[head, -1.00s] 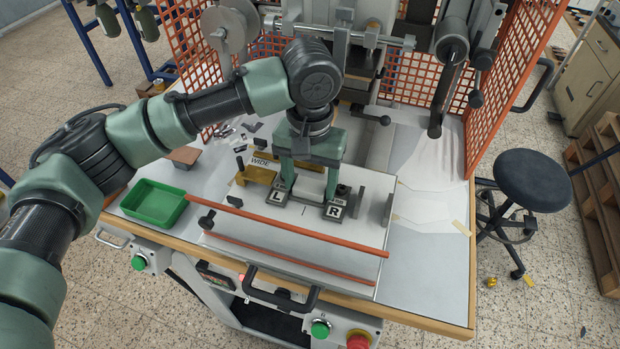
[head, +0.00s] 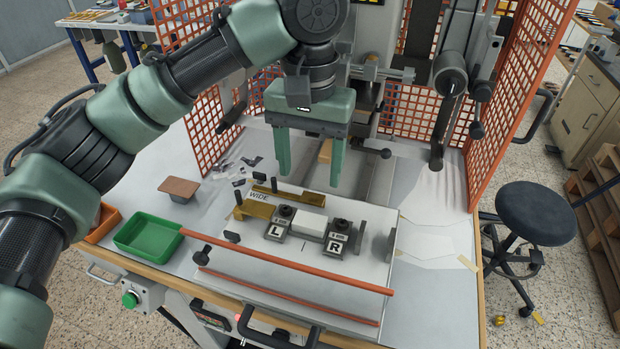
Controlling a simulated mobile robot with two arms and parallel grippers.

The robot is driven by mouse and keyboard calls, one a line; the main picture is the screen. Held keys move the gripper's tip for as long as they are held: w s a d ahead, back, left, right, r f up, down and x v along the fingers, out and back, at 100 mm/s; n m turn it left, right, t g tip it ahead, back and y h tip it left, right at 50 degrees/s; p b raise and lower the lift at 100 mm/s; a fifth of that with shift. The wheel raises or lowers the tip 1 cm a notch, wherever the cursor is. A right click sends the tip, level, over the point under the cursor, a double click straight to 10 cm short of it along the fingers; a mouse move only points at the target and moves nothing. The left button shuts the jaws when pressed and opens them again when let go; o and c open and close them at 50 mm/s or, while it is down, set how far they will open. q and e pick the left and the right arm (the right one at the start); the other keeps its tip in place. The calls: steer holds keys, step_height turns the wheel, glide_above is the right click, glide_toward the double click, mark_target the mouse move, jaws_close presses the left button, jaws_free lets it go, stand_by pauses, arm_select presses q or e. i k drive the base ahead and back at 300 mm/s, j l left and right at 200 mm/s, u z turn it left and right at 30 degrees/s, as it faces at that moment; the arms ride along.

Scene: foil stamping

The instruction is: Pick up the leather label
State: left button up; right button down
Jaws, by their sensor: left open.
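A brown, flat, leather-like piece (head: 180,186) lies on top of a small block at the left of the table. It looks like the leather label; I cannot tell whether it is one piece or several. My left gripper (head: 310,180) is open and empty, fingers pointing down. It hangs above the table in front of the press, well to the right of the brown piece. A tan piece (head: 325,151) shows between its fingers, farther back; I cannot tell what it is. My right gripper is out of view.
Blocks marked L (head: 276,232) and R (head: 335,244) stand on the white plate with a white block (head: 311,222) between them. A brass WIDE piece (head: 254,208) lies behind. A green tray (head: 148,231) and an orange tray (head: 104,221) are left. Orange mesh guards (head: 510,100) flank the press.

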mark_target(173, 185)
steer(key=k+j, duration=0.25)
steer(key=k, duration=0.25)
steer(key=k+j, duration=0.2)
steer(key=k, duration=0.25)
steer(key=k+j, duration=0.25)
steer(key=k, duration=0.25)
